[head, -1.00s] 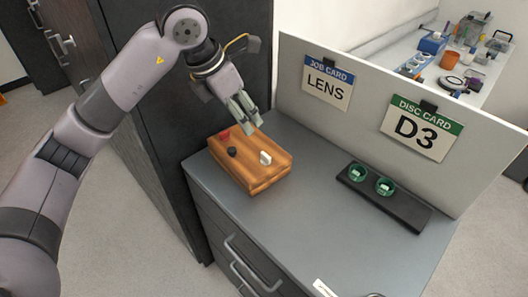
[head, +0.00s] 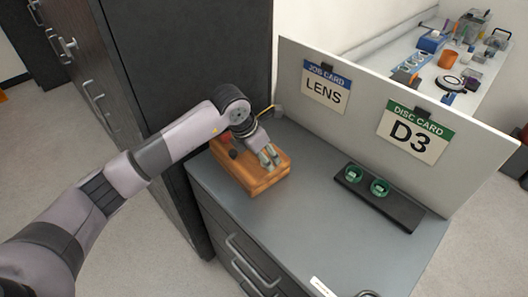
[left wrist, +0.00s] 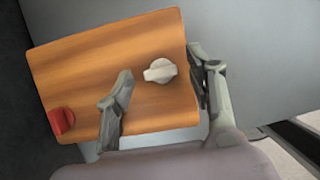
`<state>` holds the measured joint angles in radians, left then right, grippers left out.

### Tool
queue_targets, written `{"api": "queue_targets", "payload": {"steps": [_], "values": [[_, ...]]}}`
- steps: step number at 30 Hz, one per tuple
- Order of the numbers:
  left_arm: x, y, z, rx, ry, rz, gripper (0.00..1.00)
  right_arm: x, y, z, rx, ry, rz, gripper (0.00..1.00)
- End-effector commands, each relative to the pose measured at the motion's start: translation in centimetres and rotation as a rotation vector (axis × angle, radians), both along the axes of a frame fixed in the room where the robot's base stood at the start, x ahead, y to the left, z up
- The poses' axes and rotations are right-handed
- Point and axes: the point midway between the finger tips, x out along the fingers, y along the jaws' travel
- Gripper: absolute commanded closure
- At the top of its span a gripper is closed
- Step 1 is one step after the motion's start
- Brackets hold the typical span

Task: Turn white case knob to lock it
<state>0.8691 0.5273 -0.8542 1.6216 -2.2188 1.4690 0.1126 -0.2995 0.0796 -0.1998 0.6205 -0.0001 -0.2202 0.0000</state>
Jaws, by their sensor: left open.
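The wooden case (head: 262,181) sits on the grey cabinet top near its back left corner. In the left wrist view the case's wooden top (left wrist: 100,65) carries a white knob (left wrist: 160,71) and a red knob (left wrist: 61,121). In the head view the white knob is hidden by my left gripper (head: 270,157). My left gripper is open low over the case. In the left wrist view its fingers (left wrist: 162,88) stand on either side of the white knob, with gaps visible. My right gripper is not in view.
A white panel (head: 370,75) with LENS and D3 cards stands behind. The cabinet top (head: 300,215) is clear in the middle.

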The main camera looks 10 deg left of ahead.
Motion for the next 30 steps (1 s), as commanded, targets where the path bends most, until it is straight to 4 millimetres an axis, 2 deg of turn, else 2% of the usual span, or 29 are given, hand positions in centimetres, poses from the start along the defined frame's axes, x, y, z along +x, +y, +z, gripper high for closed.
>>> {"api": "queue_targets", "payload": {"steps": [11, 30], "values": [[0.18, -0.14, -0.60, 0.001, -0.001, 0.000, 0.50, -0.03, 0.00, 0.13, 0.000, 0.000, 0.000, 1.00], [0.18, -0.12, -0.55, 0.001, -0.001, 0.000, 0.93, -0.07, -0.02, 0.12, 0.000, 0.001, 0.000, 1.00]]}}
